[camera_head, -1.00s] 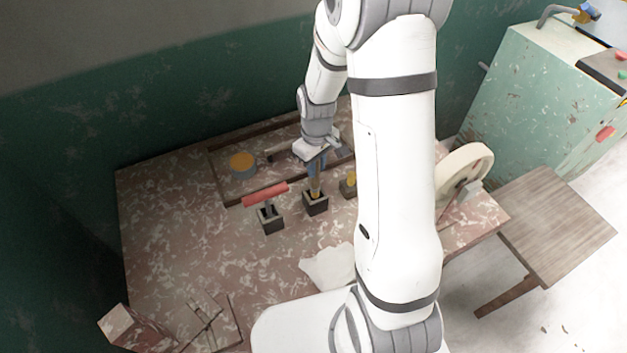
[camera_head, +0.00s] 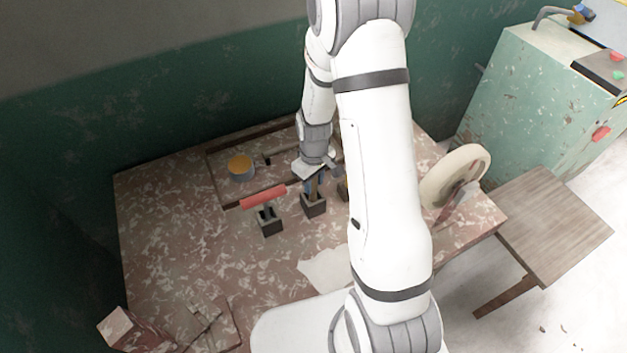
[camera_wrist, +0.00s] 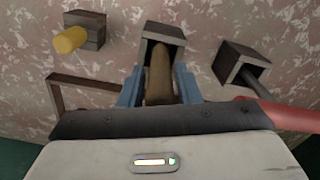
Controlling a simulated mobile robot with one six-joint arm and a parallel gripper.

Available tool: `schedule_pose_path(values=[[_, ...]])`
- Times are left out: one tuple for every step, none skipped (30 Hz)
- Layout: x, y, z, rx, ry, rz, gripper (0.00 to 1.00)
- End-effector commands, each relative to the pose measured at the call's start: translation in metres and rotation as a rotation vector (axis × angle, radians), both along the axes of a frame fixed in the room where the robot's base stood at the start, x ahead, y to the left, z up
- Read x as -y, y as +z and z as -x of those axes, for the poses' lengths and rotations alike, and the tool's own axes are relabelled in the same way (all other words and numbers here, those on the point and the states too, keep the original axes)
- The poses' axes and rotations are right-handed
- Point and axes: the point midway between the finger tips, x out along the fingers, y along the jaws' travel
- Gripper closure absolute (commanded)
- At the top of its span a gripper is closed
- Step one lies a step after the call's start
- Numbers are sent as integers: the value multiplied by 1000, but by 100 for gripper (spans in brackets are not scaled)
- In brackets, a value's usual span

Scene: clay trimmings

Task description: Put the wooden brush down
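The wooden brush (camera_wrist: 160,75) is between the two blue fingers of my gripper (camera_wrist: 160,92) in the wrist view. The fingers press against it on both sides. Its far end is in the opening of the middle dark square holder (camera_wrist: 165,33), which stands on the table. How deep the brush sits is hidden. In the head view my gripper (camera_head: 314,184) is just above this holder (camera_head: 313,206), with a little of the brush showing.
A holder (camera_head: 270,227) with a red-handled tool (camera_head: 264,196) stands to the left. A holder with a yellow-handled tool (camera_wrist: 70,41) stands on the other side. Behind are a round tin (camera_head: 241,171) and a wooden frame. A pale wheel (camera_head: 447,178) is at the right.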

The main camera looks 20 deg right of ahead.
Motion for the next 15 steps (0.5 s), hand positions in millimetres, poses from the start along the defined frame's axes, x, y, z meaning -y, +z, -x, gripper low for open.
schedule_pose_path(values=[[0, 0, 0, 0, 0, 0, 66], [0, 0, 0, 0, 0, 0, 63], [0, 0, 0, 0, 0, 0, 60], [0, 0, 0, 0, 0, 0, 58], [0, 0, 0, 0, 1, 0, 58], [0, 0, 0, 0, 1, 0, 58], [0, 0, 0, 0, 1, 0, 58], [0, 0, 0, 0, 1, 0, 58], [0, 0, 0, 0, 1, 0, 58], [0, 1, 0, 0, 1, 0, 58], [0, 1, 0, 0, 1, 0, 58], [0, 2, 0, 0, 1, 0, 58], [0, 4, 0, 0, 1, 0, 58], [-1, 6, 0, 0, 1, 0, 58], [-1, 8, -1, 2, 1, 0, 58]])
